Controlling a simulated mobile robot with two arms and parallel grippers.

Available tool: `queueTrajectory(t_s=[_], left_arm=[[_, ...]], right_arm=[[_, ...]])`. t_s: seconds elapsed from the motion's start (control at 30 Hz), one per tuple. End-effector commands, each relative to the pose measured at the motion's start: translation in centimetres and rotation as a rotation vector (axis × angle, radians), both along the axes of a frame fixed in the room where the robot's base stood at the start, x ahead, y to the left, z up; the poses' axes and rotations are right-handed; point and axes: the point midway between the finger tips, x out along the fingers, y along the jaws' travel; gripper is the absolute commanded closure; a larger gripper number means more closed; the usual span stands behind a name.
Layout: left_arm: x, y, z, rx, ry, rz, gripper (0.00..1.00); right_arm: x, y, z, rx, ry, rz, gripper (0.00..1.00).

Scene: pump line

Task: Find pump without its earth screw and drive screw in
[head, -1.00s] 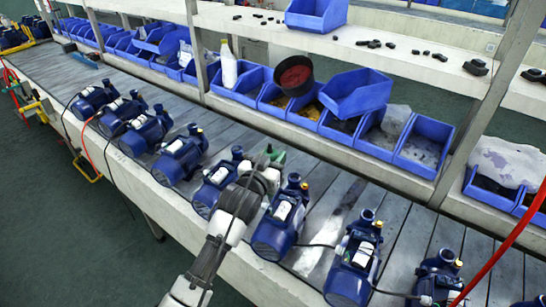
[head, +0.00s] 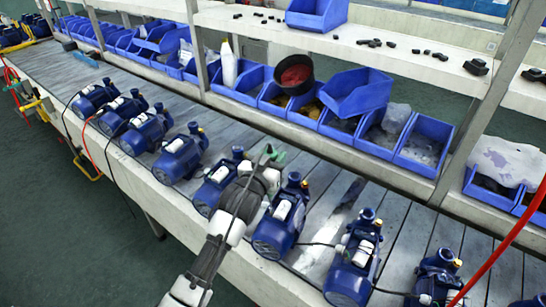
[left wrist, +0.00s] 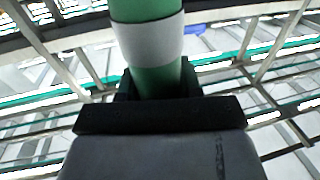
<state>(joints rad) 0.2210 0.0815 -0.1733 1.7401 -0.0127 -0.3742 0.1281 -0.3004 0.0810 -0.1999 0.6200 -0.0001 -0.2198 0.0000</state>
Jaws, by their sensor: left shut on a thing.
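A row of blue pumps stands along the bench. One pump (head: 214,190) is partly hidden behind my left arm, and another pump (head: 280,222) stands just right of it. Further right are a pump (head: 352,262) and a pump (head: 437,277); small yellowish spots show near their tops. I cannot make out which pump lacks an earth screw. My left gripper (head: 268,158) is above the row, shut on a green tool (head: 278,158), probably the screwdriver. In the left wrist view the green tool (left wrist: 153,75) has a pale band and stands up between the dark fingers; its tip is hidden.
The slatted bench (head: 330,205) has bare room behind the pumps. Behind it is a shelf of blue bins (head: 424,142) with a dark round tub (head: 296,74). Shelf posts (head: 480,110) rise behind the bench. A red hose (head: 500,255) hangs at the right.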

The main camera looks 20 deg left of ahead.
Motion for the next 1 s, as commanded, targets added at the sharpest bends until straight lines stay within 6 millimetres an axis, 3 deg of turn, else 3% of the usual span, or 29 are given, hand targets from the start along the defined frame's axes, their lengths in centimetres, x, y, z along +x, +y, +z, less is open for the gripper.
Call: queueTrajectory(t_s=[1.0], left_arm=[[0.0, -0.01, -0.95, 0.0, -0.002, 0.0, 0.92]], right_arm=[[0.06, 0.21, -0.45, 0.002, -0.001, -0.001, 0.57]])
